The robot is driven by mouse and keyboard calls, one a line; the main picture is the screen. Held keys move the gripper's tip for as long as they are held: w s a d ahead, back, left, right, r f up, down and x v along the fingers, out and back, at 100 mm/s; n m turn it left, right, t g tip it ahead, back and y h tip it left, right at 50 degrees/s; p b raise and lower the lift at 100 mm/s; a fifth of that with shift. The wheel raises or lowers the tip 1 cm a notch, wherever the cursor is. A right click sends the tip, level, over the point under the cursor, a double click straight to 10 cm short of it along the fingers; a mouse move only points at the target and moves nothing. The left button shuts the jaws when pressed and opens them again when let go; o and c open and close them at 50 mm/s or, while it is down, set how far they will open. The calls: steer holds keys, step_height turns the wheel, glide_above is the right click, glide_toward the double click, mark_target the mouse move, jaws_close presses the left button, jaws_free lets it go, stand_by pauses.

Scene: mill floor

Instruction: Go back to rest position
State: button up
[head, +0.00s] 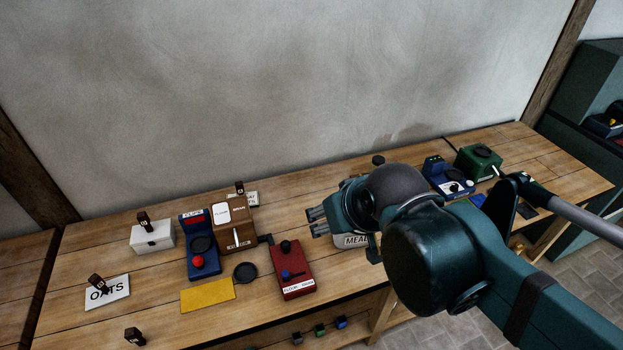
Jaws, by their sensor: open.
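My gripper (318,221) is at the end of my teal arm, above the wooden workbench (330,185) near its middle. Its fingers point left and are open, with nothing seen between them. Below and behind it sits a pale box with a label that begins "MEAL" (356,241), partly hidden by my wrist. A red device labelled "FLOUR" (297,285) stands on the bench just left of and below the gripper, apart from it. My arm comes in from the lower right and covers part of the bench.
Left on the bench are a blue scale (200,259), a brown mill box (232,237), a white box (152,236), a yellow mat (207,296) and an "OATS" card (107,291). Right are a blue device (447,180) and a green one (478,162). The wall (270,90) rises behind.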

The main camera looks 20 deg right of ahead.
step_height(320, 180, down, 6)
steer(key=b, duration=0.6)
stand_by(1.0)
